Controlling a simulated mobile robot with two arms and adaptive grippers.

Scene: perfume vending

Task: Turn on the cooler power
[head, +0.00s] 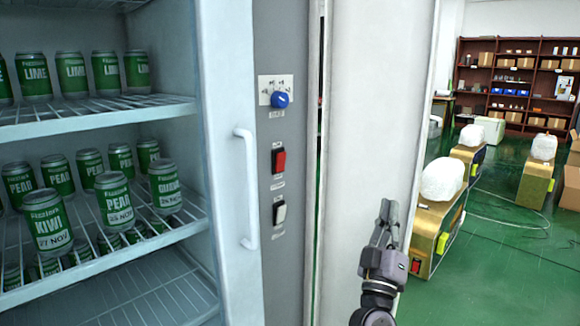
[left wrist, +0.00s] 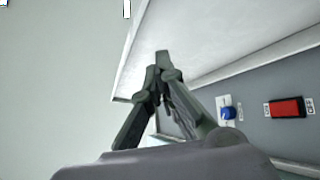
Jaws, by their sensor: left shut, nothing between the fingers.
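The cooler (head: 235,60) stands at the left in the head view, with a grey control panel (head: 284,45) along its right side. The panel bears a blue knob (head: 280,100), a red rocker switch (head: 279,160) below it, and a white rocker switch (head: 279,212) lowest. In the left wrist view the blue knob (left wrist: 228,112) and red switch (left wrist: 286,107) show at the right. My left gripper (head: 388,208) is shut and empty, to the right of the panel and apart from the switches. Its closed fingers (left wrist: 162,62) also show in the left wrist view. My right gripper is not in view.
Green cans (head: 113,200) stand on the cooler's wire shelves, behind a door handle (head: 248,190). A pale upright panel (head: 375,100) rises behind my left gripper. Gold machines with white tops (head: 442,179) and a brown shelf unit (head: 515,85) stand further right on green floor.

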